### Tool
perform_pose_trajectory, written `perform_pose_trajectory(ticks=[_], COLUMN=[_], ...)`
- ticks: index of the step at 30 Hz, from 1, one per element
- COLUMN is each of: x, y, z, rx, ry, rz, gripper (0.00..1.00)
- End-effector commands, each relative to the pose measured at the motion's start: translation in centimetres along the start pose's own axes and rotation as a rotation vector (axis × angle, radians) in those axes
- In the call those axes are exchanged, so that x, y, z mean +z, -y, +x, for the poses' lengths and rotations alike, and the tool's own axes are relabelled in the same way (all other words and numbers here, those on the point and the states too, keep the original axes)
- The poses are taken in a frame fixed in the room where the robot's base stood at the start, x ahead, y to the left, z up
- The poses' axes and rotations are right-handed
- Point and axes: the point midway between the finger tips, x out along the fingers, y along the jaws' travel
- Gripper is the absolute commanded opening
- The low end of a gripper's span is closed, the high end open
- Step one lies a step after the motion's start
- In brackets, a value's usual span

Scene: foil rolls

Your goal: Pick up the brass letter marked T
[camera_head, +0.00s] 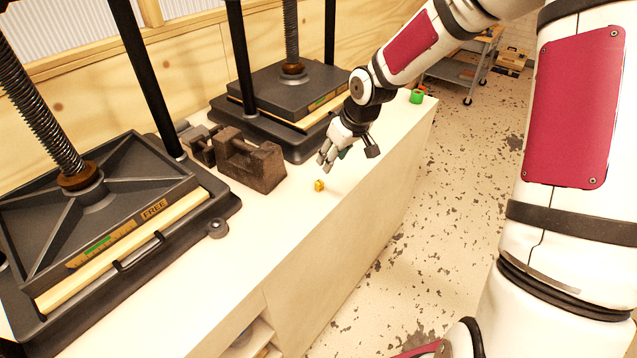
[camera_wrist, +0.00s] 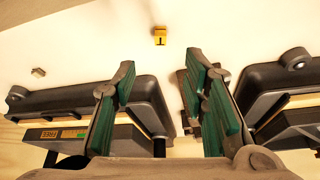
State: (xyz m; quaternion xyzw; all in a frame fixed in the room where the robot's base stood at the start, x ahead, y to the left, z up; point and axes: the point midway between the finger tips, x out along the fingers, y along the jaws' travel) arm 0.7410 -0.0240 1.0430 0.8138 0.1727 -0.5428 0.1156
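The brass letter (camera_head: 319,185) is a small yellow-gold block standing on the white bench top. In the wrist view the brass letter (camera_wrist: 160,36) shows a dark T-like mark and lies beyond the fingertips, near the top middle. My gripper (camera_head: 325,161) is above the bench, a little behind the letter in the head view. In the wrist view my gripper (camera_wrist: 162,78) has its two green-padded fingers spread apart with nothing between them. The letter is apart from the fingers and not hidden.
Two black screw presses (camera_head: 100,215) (camera_head: 290,95) stand along the wall, with dark metal blocks (camera_head: 250,160) between them. A green object (camera_head: 416,97) sits at the bench's far end. A small grey block (camera_wrist: 38,72) shows at left in the wrist view. Bench around the letter is clear.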

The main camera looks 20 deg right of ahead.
Motion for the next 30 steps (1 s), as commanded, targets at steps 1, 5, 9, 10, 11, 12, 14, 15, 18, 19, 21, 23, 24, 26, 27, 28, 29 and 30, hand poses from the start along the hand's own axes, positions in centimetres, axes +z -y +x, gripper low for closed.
perform_pose_trajectory(ticks=[1, 5, 9, 10, 11, 12, 14, 15, 18, 19, 21, 23, 24, 26, 27, 28, 29, 30], x=[-0.1, -0.1, 0.0, 0.0, 0.0, 0.0, 0.0, 0.0, 0.0, 0.0, 0.0, 0.0, 0.0, 0.0, -0.1, -0.1, -0.1, -0.1], y=[0.1, 0.2, 0.2, 0.1, 0.1, 0.1, 0.1, 0.1, 0.1, 0.2, 0.2, 0.2, 0.2, 0.2, 0.2, 0.2, 0.1, 0.1], z=[0.9, 3.4, 5.9, 6.3, 6.8, 7.2, 7.7, 7.9, 8.3, 8.6, 9.3, 10.2, 10.8, 11.6, 12.2, 12.5, 12.7, 13.0], rx=[-0.004, -0.005, -0.004, -0.003, -0.003, -0.003, -0.002, -0.001, -0.002, -0.002, -0.002, -0.003, -0.003, -0.002, -0.003, -0.002, -0.001, -0.001], ry=[0.000, 0.002, 0.003, 0.002, 0.002, 0.001, 0.001, 0.002, 0.002, 0.002, 0.002, 0.003, 0.003, 0.003, 0.002, 0.002, 0.001, 0.002], rz=[-0.001, -0.002, -0.002, -0.001, -0.001, -0.002, -0.001, 0.000, 0.000, -0.001, -0.001, -0.001, -0.001, -0.001, -0.002, -0.001, -0.001, 0.000], gripper=[0.40, 0.40, 0.40, 0.40, 0.40, 0.40, 0.40, 0.40, 0.40, 0.40, 0.40, 0.40, 0.40, 0.40, 0.40, 0.40, 0.40, 0.40])
